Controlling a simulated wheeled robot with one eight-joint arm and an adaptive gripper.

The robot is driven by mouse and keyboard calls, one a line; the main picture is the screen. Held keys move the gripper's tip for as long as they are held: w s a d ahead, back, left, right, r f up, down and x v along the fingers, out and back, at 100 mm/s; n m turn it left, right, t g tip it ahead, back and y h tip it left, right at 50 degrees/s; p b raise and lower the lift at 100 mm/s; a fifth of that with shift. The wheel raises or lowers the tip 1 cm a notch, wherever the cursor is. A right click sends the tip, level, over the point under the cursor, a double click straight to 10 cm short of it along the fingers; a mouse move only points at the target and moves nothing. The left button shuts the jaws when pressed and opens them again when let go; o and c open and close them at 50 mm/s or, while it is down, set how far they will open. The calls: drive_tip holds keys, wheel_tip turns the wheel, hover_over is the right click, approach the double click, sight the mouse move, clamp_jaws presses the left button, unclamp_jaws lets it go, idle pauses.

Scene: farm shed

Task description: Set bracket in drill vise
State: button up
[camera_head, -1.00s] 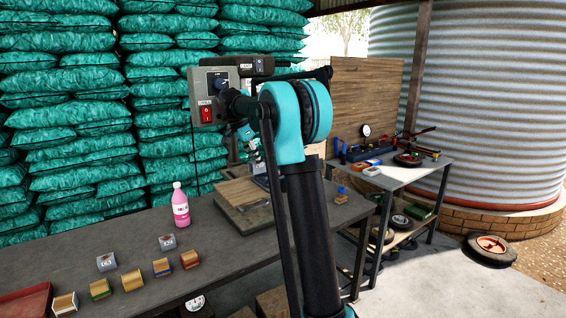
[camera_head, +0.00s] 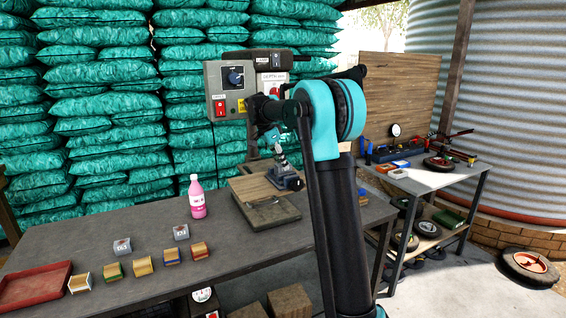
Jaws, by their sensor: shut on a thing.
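The drill press (camera_head: 232,88) stands at the back of the long grey bench, with a control box and a red switch. Below its head, a small dark grey vise (camera_head: 289,180) sits on a wooden board and is partly covered by my arm. My gripper (camera_head: 281,158) is small in the view, just above the vise and pointing down. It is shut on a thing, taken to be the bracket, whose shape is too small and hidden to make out. I cannot tell whether it touches the vise jaws.
A pink bottle (camera_head: 197,197) stands left of the wooden board (camera_head: 252,189). Two grey labelled blocks (camera_head: 122,246) and several striped blocks (camera_head: 143,266) sit farther left, beside a red tray (camera_head: 35,288). A second table (camera_head: 432,180) with tools stands at right. The bench's front middle is clear.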

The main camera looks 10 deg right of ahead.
drive_tip(key=o, duration=1.2)
drive_tip(key=v, duration=1.2)
drive_tip(key=s+d+f+n+t+y, duration=0.1)
drive_tip(key=s+f+n, duration=0.3)
drive_tip(key=s+f, duration=0.7)
drive_tip(key=s+d+f+n+t+y, duration=0.1)
drive_tip(key=s+d+f+n, duration=0.3)
drive_tip(key=s+f, duration=0.7)
drive_tip(key=s+d+f+n+y, duration=0.2)
drive_tip(key=s+f+n, duration=0.4)
drive_tip(key=s+f, duration=0.5)
drive_tip(key=s+d, duration=0.1)
drive_tip(key=s, duration=0.6)
drive_tip(key=shift+t, duration=0.4)
drive_tip(key=shift+s+d, duration=0.15)
